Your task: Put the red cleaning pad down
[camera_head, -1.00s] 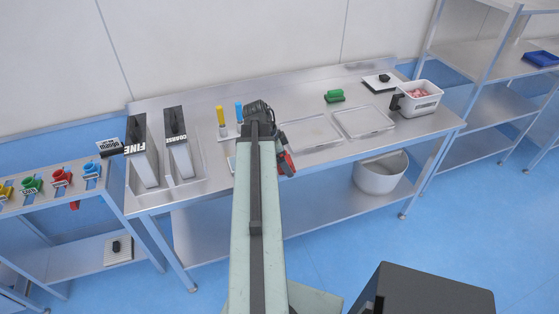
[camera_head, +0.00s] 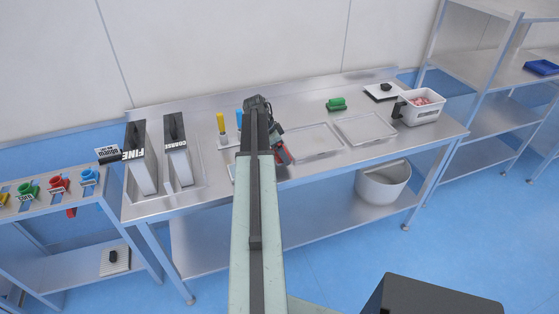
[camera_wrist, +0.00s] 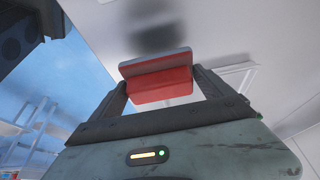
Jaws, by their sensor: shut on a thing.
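The red cleaning pad (camera_wrist: 160,82) is between the two fingers of my gripper (camera_wrist: 162,92) in the wrist view, and the fingers are shut on it. A pale layer shows along its upper edge. In the head view a bit of the red pad (camera_head: 283,154) shows just right of my arm's end, at the front part of the steel table (camera_head: 330,168). My arm hides most of the gripper there. I cannot tell whether the pad touches the tabletop.
Two clear shallow trays (camera_head: 315,141) lie right of the gripper. A green pad (camera_head: 336,104) is behind them. A white tub (camera_head: 420,107) stands at the right end. Bins labelled FINE (camera_head: 141,160) and COARSE (camera_head: 178,152) stand left. Yellow (camera_head: 221,122) and blue-handled tools stand near my arm.

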